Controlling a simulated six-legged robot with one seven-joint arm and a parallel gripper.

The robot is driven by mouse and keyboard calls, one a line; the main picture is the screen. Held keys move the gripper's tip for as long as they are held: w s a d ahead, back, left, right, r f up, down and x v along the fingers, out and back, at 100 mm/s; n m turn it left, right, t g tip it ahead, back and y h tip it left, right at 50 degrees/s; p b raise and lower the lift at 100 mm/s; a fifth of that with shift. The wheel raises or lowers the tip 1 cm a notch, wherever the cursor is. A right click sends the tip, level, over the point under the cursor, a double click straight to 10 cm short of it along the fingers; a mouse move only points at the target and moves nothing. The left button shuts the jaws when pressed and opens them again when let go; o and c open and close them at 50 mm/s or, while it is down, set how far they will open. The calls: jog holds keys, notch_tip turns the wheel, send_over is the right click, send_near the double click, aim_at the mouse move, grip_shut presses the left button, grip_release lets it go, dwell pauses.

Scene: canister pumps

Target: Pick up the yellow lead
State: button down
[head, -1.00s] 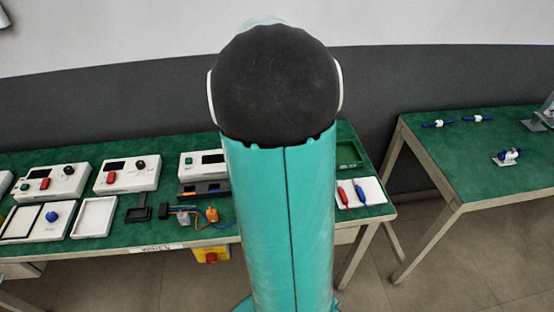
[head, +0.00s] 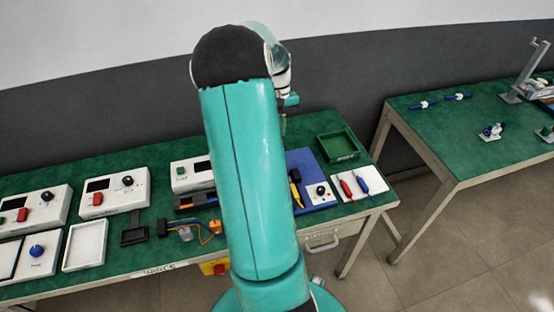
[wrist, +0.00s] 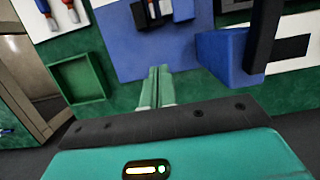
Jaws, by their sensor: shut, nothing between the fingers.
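The yellow lead (head: 296,188), yellow with a black end, lies on the blue mat (head: 308,163) just right of my arm in the head view. My arm may hide part of it there. In the wrist view I cannot clearly pick the lead out. My gripper (wrist: 155,85) shows in the wrist view with its pale green fingers together and empty, over the edge of the blue mat (wrist: 115,55). In the head view my arm's end is behind the mat side of the bench, and the fingertips are hard to make out.
A green tray (head: 338,145) stands behind the mat. A white plate (head: 372,182) with a red lead (head: 346,188) and a blue lead (head: 362,186) lies to the right. A white knob box (head: 320,194) sits beside the yellow lead. A blue block (wrist: 218,55) stands right of my fingers.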

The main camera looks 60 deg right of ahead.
aim_at(295, 194)
jog(key=x, duration=1)
jog(key=shift+w+d+f, duration=0.15)
jog(key=shift+w+f, duration=0.05)
jog(key=shift+s+a, duration=0.95)
jog(key=shift+s, duration=0.05)
jog(key=shift+s+a, duration=0.4)
jog(key=shift+a, duration=0.05)
jog(key=s+a, duration=0.8)
jog(key=shift+s+a, duration=0.25)
jog(key=shift+a, duration=0.05)
jog(key=shift+w, duration=0.1)
